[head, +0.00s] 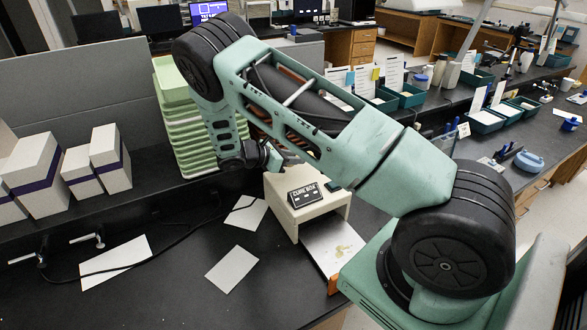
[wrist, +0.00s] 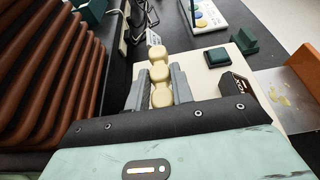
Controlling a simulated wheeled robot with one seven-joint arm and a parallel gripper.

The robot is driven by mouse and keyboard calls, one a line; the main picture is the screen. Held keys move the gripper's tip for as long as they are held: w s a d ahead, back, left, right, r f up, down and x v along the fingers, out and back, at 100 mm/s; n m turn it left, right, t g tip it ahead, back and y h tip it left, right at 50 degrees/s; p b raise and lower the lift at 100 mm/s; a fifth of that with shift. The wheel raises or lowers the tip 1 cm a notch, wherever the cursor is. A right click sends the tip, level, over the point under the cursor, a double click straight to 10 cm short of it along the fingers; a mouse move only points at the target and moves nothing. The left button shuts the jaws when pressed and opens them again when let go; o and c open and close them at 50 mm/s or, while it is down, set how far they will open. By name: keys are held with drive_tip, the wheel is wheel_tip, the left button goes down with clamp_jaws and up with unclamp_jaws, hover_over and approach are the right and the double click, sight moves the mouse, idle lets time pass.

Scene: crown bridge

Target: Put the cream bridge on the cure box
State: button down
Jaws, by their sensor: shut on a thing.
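The cream bridge (wrist: 159,74), a row of three rounded tooth shapes, is between the two grey fingers of my gripper (wrist: 160,86) in the wrist view. The fingers are shut on its sides. The cure box (head: 309,212) is a cream box with a black label panel on the dark bench in the head view. Its pale top (wrist: 205,80) shows beside and beneath the bridge in the wrist view. I cannot tell whether the bridge touches it. In the head view my arm hides the bridge and fingertips.
A small dark green block (wrist: 217,57) sits on the box top. A metal plate (head: 333,243) lies in front of the box. Stacked green trays (head: 183,130) stand behind left. White papers (head: 232,269) and a black cable lie on the bench. White boxes (head: 37,172) stand at left.

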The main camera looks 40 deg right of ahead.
sight(294, 177)
drive_tip(key=shift+f+p, duration=0.6)
drive_tip(key=shift+f, duration=1.95)
drive_tip(key=shift+f, duration=0.1)
drive_tip(key=shift+f, duration=0.15)
drive_tip(key=c, duration=1.2)
unclamp_jaws()
drive_tip(key=shift+r, duration=0.2)
